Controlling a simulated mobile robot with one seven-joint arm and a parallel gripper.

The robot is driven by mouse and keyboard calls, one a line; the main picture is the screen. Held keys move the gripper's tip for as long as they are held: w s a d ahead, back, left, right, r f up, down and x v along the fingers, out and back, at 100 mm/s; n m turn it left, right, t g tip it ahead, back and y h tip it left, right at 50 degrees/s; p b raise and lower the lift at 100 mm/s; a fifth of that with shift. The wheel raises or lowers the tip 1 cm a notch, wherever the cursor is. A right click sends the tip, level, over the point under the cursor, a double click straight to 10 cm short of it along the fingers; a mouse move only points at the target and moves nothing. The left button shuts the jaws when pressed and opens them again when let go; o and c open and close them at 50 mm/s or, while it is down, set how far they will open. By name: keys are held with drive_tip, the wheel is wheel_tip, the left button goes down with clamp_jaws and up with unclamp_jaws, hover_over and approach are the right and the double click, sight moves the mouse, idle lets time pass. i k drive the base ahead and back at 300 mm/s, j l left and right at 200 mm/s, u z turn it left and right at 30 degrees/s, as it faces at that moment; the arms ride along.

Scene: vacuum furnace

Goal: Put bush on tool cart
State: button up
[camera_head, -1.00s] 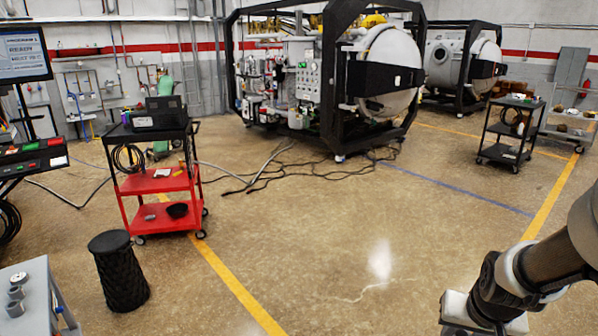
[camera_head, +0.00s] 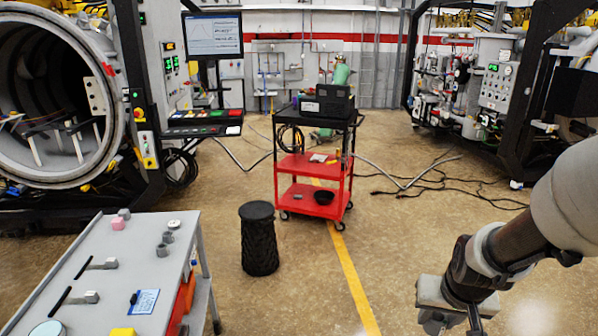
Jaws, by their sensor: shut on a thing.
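My gripper (camera_head: 440,312) is at the bottom right, pointing down. Its fingertips are cut off by the bottom edge, and the thing it is shut on is out of view. The tool cart (camera_head: 292,167), black on top with two red shelves, stands at the centre, far beyond and to the left of my gripper. A dark box sits on its top, and a black bowl is on its lowest shelf. Several small grey cylindrical pieces, possibly bushes (camera_head: 162,250), stand on the grey bench at the lower left.
The grey bench (camera_head: 62,290) also carries T-handled tools and a yellow block. A black ribbed bin (camera_head: 260,240) stands between bench and cart. An open furnace (camera_head: 105,165) is at left; another is at right. Cables (camera_head: 440,180) cross the floor. Floor before the cart is clear.

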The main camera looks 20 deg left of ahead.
sight(159, 268)
drive_tip(key=i+u, duration=0.6)
drive_tip(key=u, duration=0.2)
drive_tip(key=i+u, duration=0.25)
drive_tip(key=u, duration=0.15)
drive_tip(key=i+u, duration=0.4)
drive_tip(key=i+l+u, duration=0.1)
drive_tip(key=u, duration=0.3)
drive_tip(key=i+l+u, duration=0.2)
drive_tip(key=u, duration=0.15)
drive_tip(key=i+l+u, duration=0.3)
drive_tip(key=i+j, duration=0.1)
